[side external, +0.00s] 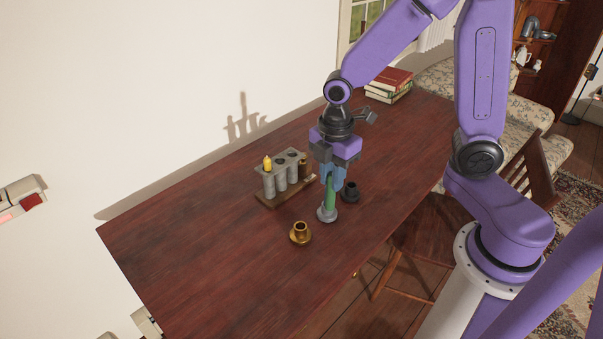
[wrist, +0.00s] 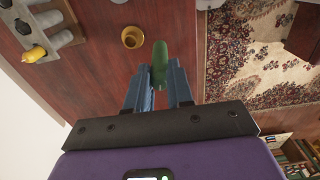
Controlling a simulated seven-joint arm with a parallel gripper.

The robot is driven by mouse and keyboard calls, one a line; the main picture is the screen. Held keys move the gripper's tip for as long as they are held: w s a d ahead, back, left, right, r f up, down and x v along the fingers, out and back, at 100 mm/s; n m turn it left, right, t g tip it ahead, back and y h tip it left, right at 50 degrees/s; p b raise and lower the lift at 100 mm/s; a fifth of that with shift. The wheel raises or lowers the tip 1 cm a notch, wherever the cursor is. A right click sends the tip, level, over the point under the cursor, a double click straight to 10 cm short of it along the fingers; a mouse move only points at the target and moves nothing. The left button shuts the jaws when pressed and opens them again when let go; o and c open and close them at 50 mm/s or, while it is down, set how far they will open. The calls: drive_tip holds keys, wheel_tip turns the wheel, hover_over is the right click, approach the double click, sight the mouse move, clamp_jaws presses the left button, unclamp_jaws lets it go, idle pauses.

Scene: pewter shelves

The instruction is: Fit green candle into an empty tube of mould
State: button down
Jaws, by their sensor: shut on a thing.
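My gripper (side external: 331,184) is shut on the green candle (side external: 329,199), which points down between the fingers. In the wrist view the candle (wrist: 160,62) sits between both fingertips (wrist: 160,75). The mould (side external: 281,182) is a row of grey tubes on a wooden base, left of my gripper. A yellow candle (side external: 267,162) stands in its left tube. Middle tubes look open at the top; the right one looks brownish and is unclear.
Books (side external: 389,84) are stacked at the table's far end. The near left of the table (side external: 190,250) is clear.

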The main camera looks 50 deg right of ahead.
drive_tip(key=w+d, duration=0.6)
drive_tip(key=w, duration=0.6)
drive_tip(key=w+d, duration=0.6)
drive_tip(key=w, duration=0.6)
drive_tip(key=f, duration=0.9)
drive_tip(key=shift+w+d+f, duration=0.25)
drive_tip(key=shift+f, duration=0.15)
drive_tip(key=shift+f, duration=0.15)
drive_tip(key=c, duration=1)
unclamp_jaws()
wheel_tip(320, 180, up, 12)
drive_tip(key=shift+r, duration=0.2)
